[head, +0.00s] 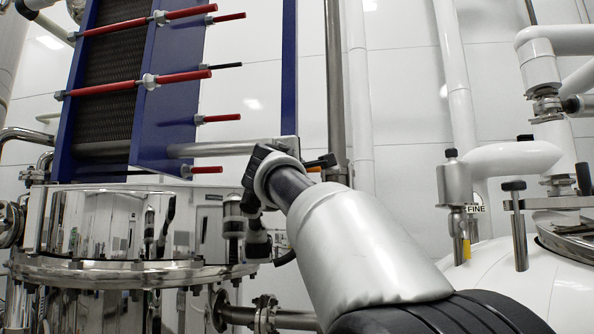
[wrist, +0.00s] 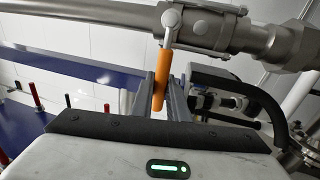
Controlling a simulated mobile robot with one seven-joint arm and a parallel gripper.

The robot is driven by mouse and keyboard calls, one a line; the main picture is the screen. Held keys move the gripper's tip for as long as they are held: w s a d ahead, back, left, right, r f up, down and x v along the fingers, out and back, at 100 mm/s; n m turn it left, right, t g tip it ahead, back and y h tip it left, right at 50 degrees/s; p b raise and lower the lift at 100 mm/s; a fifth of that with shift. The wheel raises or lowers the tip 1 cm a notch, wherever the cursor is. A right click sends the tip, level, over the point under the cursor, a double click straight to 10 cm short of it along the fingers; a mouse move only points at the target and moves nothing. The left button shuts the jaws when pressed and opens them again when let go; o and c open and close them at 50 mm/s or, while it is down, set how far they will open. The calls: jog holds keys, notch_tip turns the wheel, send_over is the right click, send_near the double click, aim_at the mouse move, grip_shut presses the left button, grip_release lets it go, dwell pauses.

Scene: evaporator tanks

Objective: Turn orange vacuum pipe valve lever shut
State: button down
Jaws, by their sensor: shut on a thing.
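The orange valve lever (wrist: 160,60) hangs down from the grey metal valve (wrist: 195,28) on the vacuum pipe (wrist: 95,10) in the wrist view. My gripper (wrist: 163,85) has its two dark fingers on either side of the lever's lower part and is shut on it. In the head view a small orange part of the lever (head: 321,162) shows just right of my wrist.
A blue-framed plate stack (head: 180,95) with red rods stands at the left, above a shiny steel tank (head: 90,230). A white tank (head: 510,285) with fittings stands at the right. A vertical grey pipe (head: 336,80) runs close behind the lever.

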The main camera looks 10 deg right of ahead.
jog(key=shift+w+f, duration=0.1)
jog(key=shift+f, duration=0.15)
jog(key=c, duration=1.7)
grip_release()
jog(key=shift+r, duration=0.15)
jog(key=b+v, duration=0.6)
jog(key=v, duration=1.1)
jog(key=shift+s+a, duration=0.2)
jog(key=shift+s, duration=0.05)
